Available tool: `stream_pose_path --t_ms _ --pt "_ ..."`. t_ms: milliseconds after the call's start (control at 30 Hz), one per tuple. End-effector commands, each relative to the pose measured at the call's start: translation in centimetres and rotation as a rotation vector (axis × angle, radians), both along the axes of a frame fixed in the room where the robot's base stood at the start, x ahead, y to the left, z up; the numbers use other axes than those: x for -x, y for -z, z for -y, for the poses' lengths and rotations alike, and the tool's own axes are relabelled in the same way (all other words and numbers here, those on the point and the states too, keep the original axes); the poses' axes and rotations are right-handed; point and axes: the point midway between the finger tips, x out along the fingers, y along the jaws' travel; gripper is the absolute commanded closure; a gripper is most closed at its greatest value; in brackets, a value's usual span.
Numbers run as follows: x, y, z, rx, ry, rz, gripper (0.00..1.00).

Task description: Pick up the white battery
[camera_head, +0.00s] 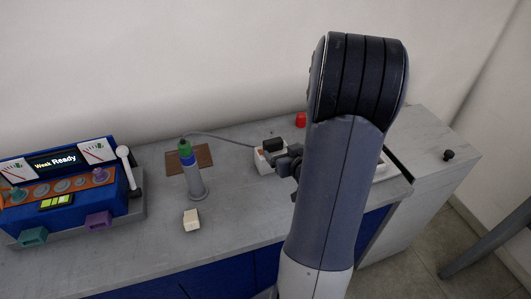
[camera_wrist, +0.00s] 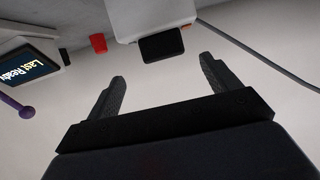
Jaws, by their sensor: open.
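I cannot make out the block in the wrist view. My gripper (camera_wrist: 165,83) shows in the wrist view with its two dark fingers apart and nothing between them. In the head view my arm hides most of the gripper, which is at the right part of the counter, well away from the block.
A blue device with a "Ready" screen (camera_head: 55,162) stands at the left. The grey cylinder (camera_head: 195,180) stands by a brown plate (camera_head: 204,157). A white box (camera_head: 262,163) with a black part and cable is near my arm; a red object (camera_head: 300,119) stands behind.

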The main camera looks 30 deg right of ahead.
Motion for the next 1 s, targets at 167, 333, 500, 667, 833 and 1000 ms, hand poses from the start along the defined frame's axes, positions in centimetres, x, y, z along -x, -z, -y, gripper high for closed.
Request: stream_pose_path --t_ms 167,333,500,667,833,1000 --pt "-2.2 0.9 0.4 0.0 -0.002 -0.001 0.16" --pt "-3.1 1.3 0.6 0.0 -0.001 -0.001 0.16" --pt "-4.2 1.8 0.6 0.0 -0.002 -0.003 0.16" --pt "-6.0 2.6 0.7 -0.001 -0.002 -0.004 0.16" --pt "-7.5 3.2 1.1 0.0 -0.001 -0.002 0.16" --pt "-7.8 3.4 1.2 0.001 0.0 -0.001 0.16"
